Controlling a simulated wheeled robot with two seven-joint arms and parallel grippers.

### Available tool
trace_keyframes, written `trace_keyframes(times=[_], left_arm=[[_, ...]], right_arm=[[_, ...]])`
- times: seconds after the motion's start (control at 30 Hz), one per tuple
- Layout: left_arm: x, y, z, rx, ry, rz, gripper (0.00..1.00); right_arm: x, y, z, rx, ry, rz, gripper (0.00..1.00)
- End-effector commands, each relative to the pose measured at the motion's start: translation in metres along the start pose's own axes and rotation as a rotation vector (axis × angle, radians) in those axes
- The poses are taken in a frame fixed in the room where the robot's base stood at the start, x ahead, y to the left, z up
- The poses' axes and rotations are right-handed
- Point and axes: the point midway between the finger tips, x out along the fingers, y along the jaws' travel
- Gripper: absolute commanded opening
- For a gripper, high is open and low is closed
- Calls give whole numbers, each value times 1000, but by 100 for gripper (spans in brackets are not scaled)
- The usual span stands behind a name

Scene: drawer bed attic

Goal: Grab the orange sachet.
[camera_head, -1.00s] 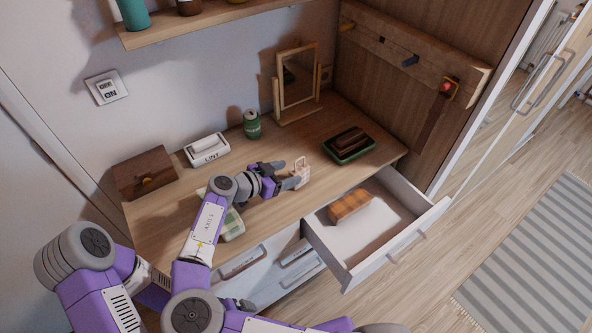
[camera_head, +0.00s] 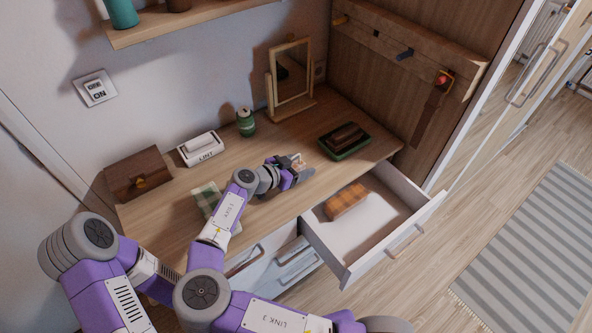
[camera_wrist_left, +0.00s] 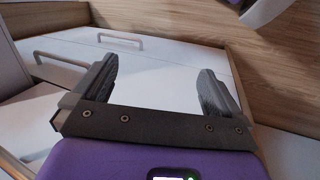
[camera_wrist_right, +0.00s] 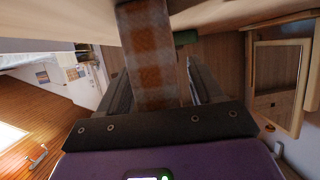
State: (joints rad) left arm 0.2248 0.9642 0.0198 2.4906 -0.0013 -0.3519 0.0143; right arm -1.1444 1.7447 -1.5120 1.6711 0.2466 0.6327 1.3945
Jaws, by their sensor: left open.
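An orange-and-grey checked sachet (camera_wrist_right: 152,50) sits between the fingers of my right gripper (camera_wrist_right: 160,75) and fills most of the gap. In the head view the right gripper (camera_head: 297,172) is above the desk, left of the open drawer, and only a small pale pinkish part of its load (camera_head: 298,160) shows. A second orange-brown checked sachet (camera_head: 346,200) lies in the open drawer. A green checked sachet (camera_head: 205,198) lies on the desk, partly behind my right arm. My left gripper (camera_wrist_left: 158,85) is open and empty, facing the white drawer fronts; it is hidden in the head view.
The open drawer (camera_head: 398,222) juts out from the desk (camera_head: 235,160). A green tray (camera_head: 350,155) with brown things, a mirror (camera_head: 290,75), a green can (camera_head: 245,122), a lint box (camera_head: 201,149) and a brown box (camera_head: 139,174) stand on the desk.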

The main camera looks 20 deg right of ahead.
Motion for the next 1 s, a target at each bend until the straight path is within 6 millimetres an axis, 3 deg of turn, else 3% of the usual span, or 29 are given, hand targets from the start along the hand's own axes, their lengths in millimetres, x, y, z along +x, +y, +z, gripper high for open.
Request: trace_keyframes(times=[0.03,0.37,0.73,1.0], left_arm=[[0,0,0,0,0,0,100],[0,0,0,0,0,0,100],[-2,1,0,0,0,0,100],[-13,5,1,0,0,0,100]], right_arm=[[0,0,0,0,0,0,58],[0,0,0,0,0,0,10],[-2,0,-6,2,0,1,10],[-12,2,-36,4,0,6,10]])
